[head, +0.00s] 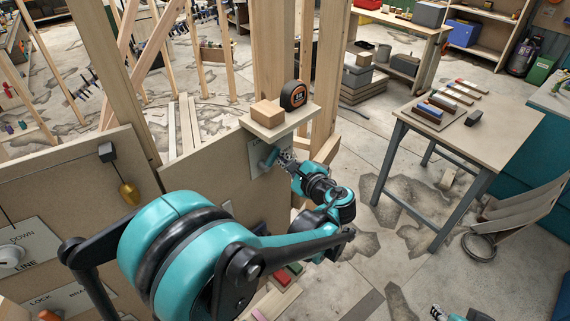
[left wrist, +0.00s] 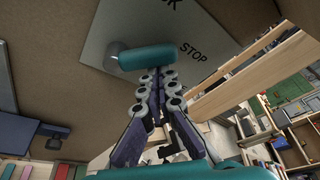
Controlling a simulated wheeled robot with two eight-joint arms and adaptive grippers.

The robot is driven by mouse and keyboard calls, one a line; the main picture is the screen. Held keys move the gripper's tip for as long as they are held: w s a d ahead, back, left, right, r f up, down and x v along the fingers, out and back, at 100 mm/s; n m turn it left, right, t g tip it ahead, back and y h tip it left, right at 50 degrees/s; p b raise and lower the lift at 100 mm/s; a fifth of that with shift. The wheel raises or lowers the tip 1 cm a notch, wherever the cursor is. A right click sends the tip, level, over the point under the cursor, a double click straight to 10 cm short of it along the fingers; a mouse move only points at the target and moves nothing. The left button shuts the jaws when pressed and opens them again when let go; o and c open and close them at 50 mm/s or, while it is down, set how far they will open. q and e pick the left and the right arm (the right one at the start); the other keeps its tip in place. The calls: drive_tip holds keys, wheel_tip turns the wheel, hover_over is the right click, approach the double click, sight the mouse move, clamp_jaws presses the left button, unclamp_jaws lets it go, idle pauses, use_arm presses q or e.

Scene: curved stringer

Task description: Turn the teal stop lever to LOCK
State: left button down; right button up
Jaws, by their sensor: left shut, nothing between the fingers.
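The teal stop lever (head: 268,161) sits on a pale label plate (head: 257,145) on the upright board under a small shelf. In the left wrist view the teal lever (left wrist: 147,57) lies across the plate (left wrist: 205,42), from a grey round pivot at its left end. The word STOP and a letter K show on the plate. My left gripper (head: 281,158) is shut and empty, its fingertips (left wrist: 155,76) at or very close to the lever's lower side; I cannot tell whether they touch. Part of my right gripper (head: 438,312) shows at the bottom edge.
A wood block (head: 267,113) and a black tape measure (head: 293,95) stand on the small shelf (head: 280,125). Timber posts rise behind. A brass plumb bob (head: 129,193) hangs on the left board. A workbench (head: 470,127) with tools stands right; open floor lies between.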

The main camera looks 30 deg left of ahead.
sight(273, 151)
use_arm(q)
drive_tip(key=n, duration=0.2)
drive_tip(key=s+r+n+t+b, duration=0.1)
drive_tip(key=shift+s+a+r+n+y, duration=0.1)
drive_tip(key=shift+a+r+n+y, duration=0.1)
drive_tip(key=shift+n+y, duration=0.15)
drive_tip(key=shift+s+a+r+n+t+y+b, duration=0.1)
drive_tip(key=shift+s+r+n+t+y+b, duration=0.15)
drive_tip(key=shift+n, duration=0.4)
drive_tip(key=shift+s+r+n+t+y+b, duration=0.15)
drive_tip(key=shift+s+n+t+b, duration=0.15)
drive_tip(key=shift+n, duration=0.3)
drive_tip(key=shift+s+r, duration=0.1)
drive_tip(key=shift+s, duration=0.1)
